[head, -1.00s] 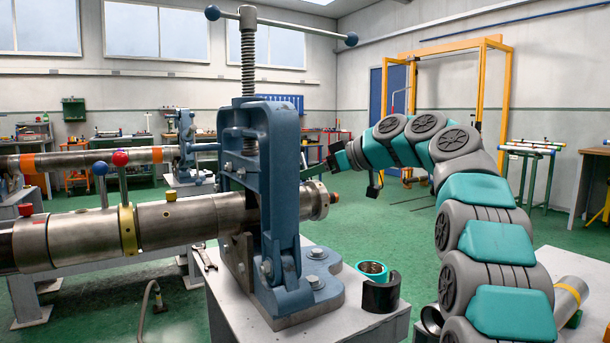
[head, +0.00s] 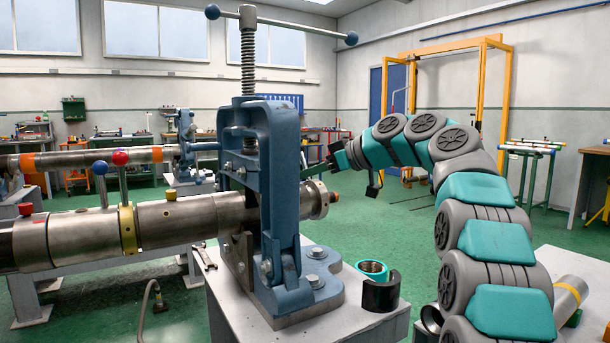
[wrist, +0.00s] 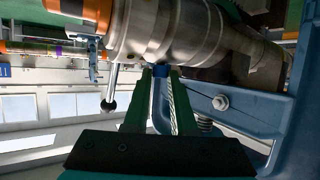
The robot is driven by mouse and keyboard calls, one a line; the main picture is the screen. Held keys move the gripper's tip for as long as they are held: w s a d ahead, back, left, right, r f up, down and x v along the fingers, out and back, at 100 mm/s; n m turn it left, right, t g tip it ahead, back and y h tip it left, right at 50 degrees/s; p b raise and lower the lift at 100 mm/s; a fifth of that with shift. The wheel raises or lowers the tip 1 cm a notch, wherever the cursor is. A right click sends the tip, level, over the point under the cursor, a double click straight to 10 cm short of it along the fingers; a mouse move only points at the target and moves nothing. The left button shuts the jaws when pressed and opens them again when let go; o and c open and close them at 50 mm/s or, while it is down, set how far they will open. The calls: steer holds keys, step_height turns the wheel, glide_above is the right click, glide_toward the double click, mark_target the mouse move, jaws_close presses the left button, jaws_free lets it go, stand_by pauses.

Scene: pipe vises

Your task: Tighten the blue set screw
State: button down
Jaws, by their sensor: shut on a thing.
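The blue set screw (wrist: 161,78) shows in the wrist view on the underside of the steel pipe (wrist: 150,35) as pictured, with the view turned over. My gripper (wrist: 161,73) has one green finger on each side of it and is shut on it. In the head view the pipe (head: 180,224) runs through the blue pipe vise (head: 275,180). My gripper (head: 316,169) reaches in from the right behind the vise frame, so its fingertips and the blue screw are hidden there.
The vise stands on a grey bench (head: 340,325) with a teal-rimmed ring (head: 372,268) and a dark half-ring (head: 381,294). A yellow collar (head: 127,229) and red (head: 120,158) and blue (head: 100,168) ball-ended levers are on the pipe at left. A wrench (head: 205,258) lies left of the vise.

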steer(key=shift+s+f+m+t+b, duration=0.1)
steer(key=shift+f+m+t+b, duration=0.15)
steer(key=shift+b, duration=0.3)
steer(key=shift+s+a+m+t+h+b, duration=0.1)
steer(key=shift+m+t+h+b, duration=0.45)
steer(key=shift+b, duration=0.15)
steer(key=shift+s+a+r+m+t+h+b, duration=0.1)
steer(key=shift+m+t+h+b, duration=0.25)
steer(key=shift+m+t, duration=0.15)
steer(key=shift+s+a+m+t+h+b, duration=0.1)
steer(key=shift+m+t+h+b, duration=0.2)
steer(key=shift+m+t+b, duration=0.15)
steer(key=m+t+h, duration=0.1)
steer(key=m+t+h+p, duration=0.1)
steer(key=shift+s+a+r+m, duration=0.1)
steer(key=shift+s+r+m, duration=0.05)
steer(key=shift+r+m, duration=0.15)
steer(key=shift+a+m+t+h+p, duration=0.1)
steer(key=shift+m+t+h+p, duration=0.45)
steer(key=shift+m+h+p, duration=0.3)
steer(key=shift+f, duration=0.1)
steer(key=c, duration=0.7)
jaws_free()
steer(key=shift+c, duration=0.2)
